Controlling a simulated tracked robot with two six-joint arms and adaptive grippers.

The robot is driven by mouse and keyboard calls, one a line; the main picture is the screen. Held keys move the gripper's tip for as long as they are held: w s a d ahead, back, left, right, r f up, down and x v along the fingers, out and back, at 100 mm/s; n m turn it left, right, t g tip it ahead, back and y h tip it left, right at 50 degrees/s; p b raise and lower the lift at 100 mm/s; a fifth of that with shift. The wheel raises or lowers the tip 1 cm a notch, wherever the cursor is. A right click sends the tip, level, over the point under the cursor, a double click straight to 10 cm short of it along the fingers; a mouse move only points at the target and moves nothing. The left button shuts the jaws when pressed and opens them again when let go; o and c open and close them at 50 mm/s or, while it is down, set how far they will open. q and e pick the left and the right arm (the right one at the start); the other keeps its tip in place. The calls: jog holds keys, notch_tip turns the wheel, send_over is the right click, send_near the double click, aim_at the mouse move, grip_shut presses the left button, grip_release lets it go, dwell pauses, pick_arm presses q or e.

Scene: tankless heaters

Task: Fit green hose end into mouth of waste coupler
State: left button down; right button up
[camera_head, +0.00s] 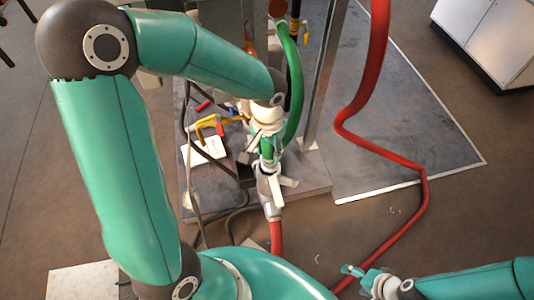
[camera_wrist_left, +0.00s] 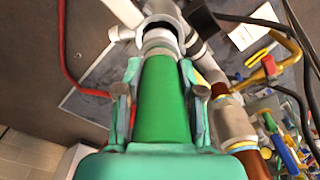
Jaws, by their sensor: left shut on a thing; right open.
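The green hose (camera_head: 294,85) curves down from the top to my left gripper (camera_head: 268,150). In the left wrist view, my left gripper (camera_wrist_left: 162,92) is shut on the green hose end (camera_wrist_left: 161,110), one finger on each side. The grey-white waste coupler (camera_head: 274,188) stands just below the gripper in the head view. In the left wrist view, the coupler (camera_wrist_left: 170,14) lies straight ahead of the hose end, roughly in line with it. The two look very close or touching; I cannot tell whether the end is inside the mouth. My right gripper (camera_head: 355,271) is open and empty at lower right.
A red hose (camera_head: 276,238) runs down from the coupler, and another red hose (camera_head: 382,170) bends across the right side.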

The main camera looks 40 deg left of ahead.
pick_arm(q)
jog(key=c, duration=0.7)
grip_release()
jog(key=shift+s+d+f+g, duration=0.15)
jog(key=shift+s+f, duration=0.1)
jog(key=shift+f, duration=0.35)
jog(key=shift+s+a+f+g, duration=0.1)
jog(key=shift+s+f+g, duration=0.1)
jog(key=shift+f, duration=0.4)
jog(key=r+p, duration=0.1)
jog(key=r, duration=0.2)
jog(key=r+p, duration=0.1)
jog(key=r, duration=0.3)
jog(key=w+r+p, duration=0.1)
jog(key=r, duration=0.3)
jog(key=shift+p, duration=0.3)
jog(key=shift+s+r, duration=0.1)
jog(key=shift+r, duration=0.55)
